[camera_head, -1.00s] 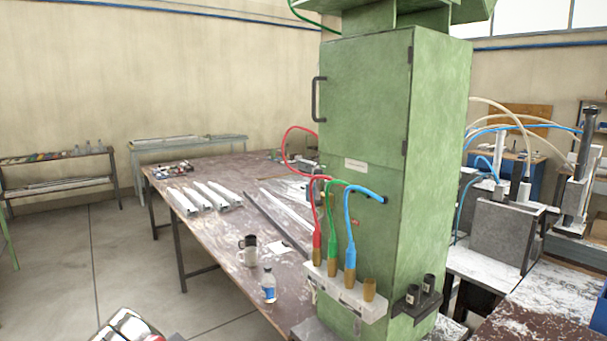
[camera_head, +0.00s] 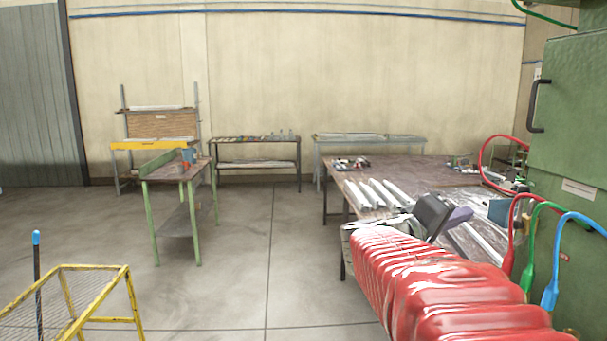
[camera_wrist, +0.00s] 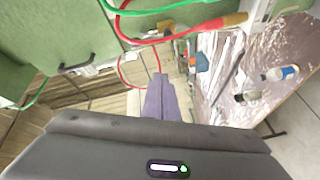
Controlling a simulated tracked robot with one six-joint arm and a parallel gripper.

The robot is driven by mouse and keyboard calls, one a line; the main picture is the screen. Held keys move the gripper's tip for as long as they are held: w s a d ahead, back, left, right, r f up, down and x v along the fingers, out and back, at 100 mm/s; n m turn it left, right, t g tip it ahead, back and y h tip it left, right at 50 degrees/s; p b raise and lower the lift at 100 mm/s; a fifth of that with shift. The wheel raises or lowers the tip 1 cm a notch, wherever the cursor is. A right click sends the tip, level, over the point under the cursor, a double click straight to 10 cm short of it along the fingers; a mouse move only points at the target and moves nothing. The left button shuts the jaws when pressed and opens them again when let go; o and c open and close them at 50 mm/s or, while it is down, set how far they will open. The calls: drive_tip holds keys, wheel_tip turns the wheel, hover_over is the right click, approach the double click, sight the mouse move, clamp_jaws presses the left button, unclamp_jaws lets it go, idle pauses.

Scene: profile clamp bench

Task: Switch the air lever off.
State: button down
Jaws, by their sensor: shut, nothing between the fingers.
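My gripper (camera_head: 462,214), a dark grey body with purple fingers, is above the bench at the right of the head view, left of the green cabinet (camera_head: 570,135). Its shut, empty fingers show in the wrist view (camera_wrist: 160,78), pointing along the cabinet front. A red hose (camera_wrist: 180,36) and a green hose (camera_wrist: 165,11) cross the top of that view, and a red loop curves near the fingertips. I cannot make out the air lever clearly in either view. Small fittings (camera_head: 521,160) show at the cabinet's left edge, too small to tell apart.
The long bench (camera_head: 415,168) carries white profiles (camera_head: 375,193). A blue hose (camera_head: 557,250) hangs at the cabinet front. A yellow frame (camera_head: 95,270) is at lower left. The middle floor is clear.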

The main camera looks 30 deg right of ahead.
sight(521, 208)
drive_tip(key=d+r, duration=0.1)
drive_tip(key=d+r+h, duration=0.1)
drive_tip(key=r, duration=0.1)
drive_tip(key=d+r+h, duration=0.1)
drive_tip(key=shift+w+d+r, duration=0.25)
drive_tip(key=shift+w+d, duration=0.05)
drive_tip(key=shift+w, duration=0.05)
drive_tip(key=shift+d, duration=0.15)
drive_tip(key=s+d, duration=0.3)
drive_tip(key=d, duration=0.5)
drive_tip(key=shift+s+d, duration=0.2)
drive_tip(key=shift+s, duration=0.2)
drive_tip(key=shift+r, duration=0.1)
drive_tip(key=shift+a, duration=0.1)
idle(0.4)
